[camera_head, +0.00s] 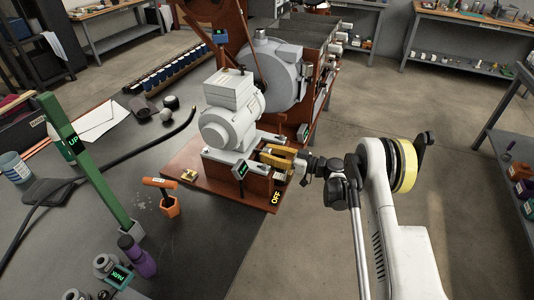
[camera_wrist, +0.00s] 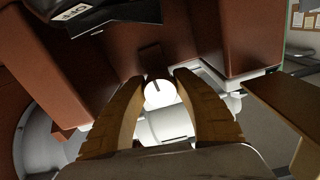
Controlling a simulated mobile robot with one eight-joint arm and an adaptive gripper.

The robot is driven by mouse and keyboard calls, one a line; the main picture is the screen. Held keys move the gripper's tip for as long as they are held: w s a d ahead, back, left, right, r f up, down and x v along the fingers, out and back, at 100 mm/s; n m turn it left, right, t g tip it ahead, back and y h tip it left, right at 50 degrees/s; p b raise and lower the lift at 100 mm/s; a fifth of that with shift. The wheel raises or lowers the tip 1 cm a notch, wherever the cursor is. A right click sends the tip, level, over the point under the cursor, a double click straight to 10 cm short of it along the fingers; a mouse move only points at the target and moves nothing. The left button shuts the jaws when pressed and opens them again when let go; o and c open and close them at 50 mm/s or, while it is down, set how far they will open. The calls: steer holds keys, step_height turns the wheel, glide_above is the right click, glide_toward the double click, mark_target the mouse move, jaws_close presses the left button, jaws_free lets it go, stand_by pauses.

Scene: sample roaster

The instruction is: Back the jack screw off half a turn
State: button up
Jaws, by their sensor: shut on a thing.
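The grey motor (camera_head: 228,120) sits on a red-brown wooden base (camera_head: 215,183). My gripper (camera_head: 277,155) reaches the right end of that base from the right, its tan fingers pointing left below the motor. In the wrist view the two ridged tan fingers (camera_wrist: 162,100) flank a bright, round, pale head with a dark slot or mark, which I take for the jack screw (camera_wrist: 158,94). The fingers are shut on it at its sides. In the head view the screw is hidden by the fingers and base.
A small dark display (camera_head: 240,170) and an "OFF" label (camera_head: 276,198) are on the base near my gripper. A grey drum machine (camera_head: 275,72) stands behind the motor. An orange holder (camera_head: 170,206), a green post (camera_head: 85,165) and a purple bottle (camera_head: 138,257) stand on the left.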

stand_by(0.3)
steer(key=o, duration=1.2)
steer(key=shift+a, duration=0.1)
steer(key=v, duration=1.2)
steer(key=shift+r, duration=0.15)
